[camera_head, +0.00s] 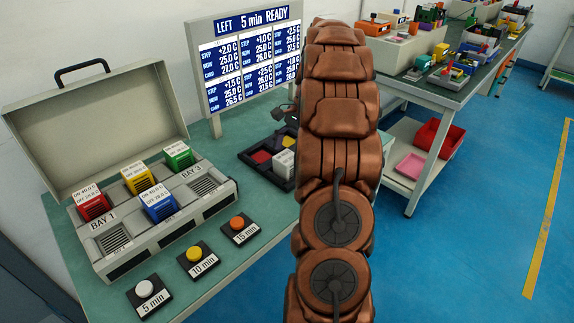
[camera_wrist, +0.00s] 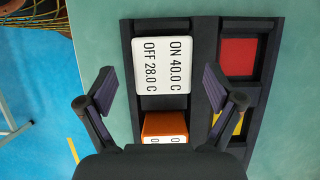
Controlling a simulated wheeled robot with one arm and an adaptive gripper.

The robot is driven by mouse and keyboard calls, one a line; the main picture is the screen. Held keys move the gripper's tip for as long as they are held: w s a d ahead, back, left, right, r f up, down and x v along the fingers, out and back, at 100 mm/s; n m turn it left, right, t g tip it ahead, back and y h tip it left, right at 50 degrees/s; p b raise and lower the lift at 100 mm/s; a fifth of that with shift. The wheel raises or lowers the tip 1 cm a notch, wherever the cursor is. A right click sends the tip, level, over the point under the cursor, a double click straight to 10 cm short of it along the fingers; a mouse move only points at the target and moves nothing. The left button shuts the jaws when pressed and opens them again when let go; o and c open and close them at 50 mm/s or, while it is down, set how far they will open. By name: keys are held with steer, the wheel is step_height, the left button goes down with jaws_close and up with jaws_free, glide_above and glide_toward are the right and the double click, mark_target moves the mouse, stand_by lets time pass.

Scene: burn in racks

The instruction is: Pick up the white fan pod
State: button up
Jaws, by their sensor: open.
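The white fan pod (camera_wrist: 162,65) sits in a dark compartment tray (camera_wrist: 207,60), its label reading ON 40.0 C, OFF 28.0 C. It also shows in the head view (camera_head: 283,164), beside my arm. My gripper (camera_wrist: 160,88) is open and empty above the tray. Its fingers stand wide on either side of the column that holds the white pod and an orange pod (camera_wrist: 165,126). The white pod lies a little ahead of the gripper's palm, apart from the fingers. In the head view my arm hides most of the gripper.
An open case (camera_head: 160,215) with several coloured pods stands at left, behind three timer buttons (camera_head: 194,255). A display (camera_head: 246,60) stands behind. A cluttered bench (camera_head: 455,95) is at right.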

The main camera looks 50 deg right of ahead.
mark_target(288, 155)
steer(key=x, duration=0.3)
steer(key=shift+w+f, duration=0.1)
steer(key=c, duration=1.4)
steer(key=shift+w+d+r, duration=0.1)
steer(key=shift+r, duration=1.75)
steer(key=s+a, duration=0.3)
steer(key=s, duration=0.1)
steer(key=s+a+r+b, duration=0.1)
steer(key=s+a, duration=0.1)
steer(key=s, duration=0.3)
steer(key=s+a, duration=0.3)
steer(key=s, duration=0.1)
steer(key=shift+s+a+r, duration=0.2)
steer(key=shift+s+a, duration=0.1)
steer(key=shift+a, duration=0.05)
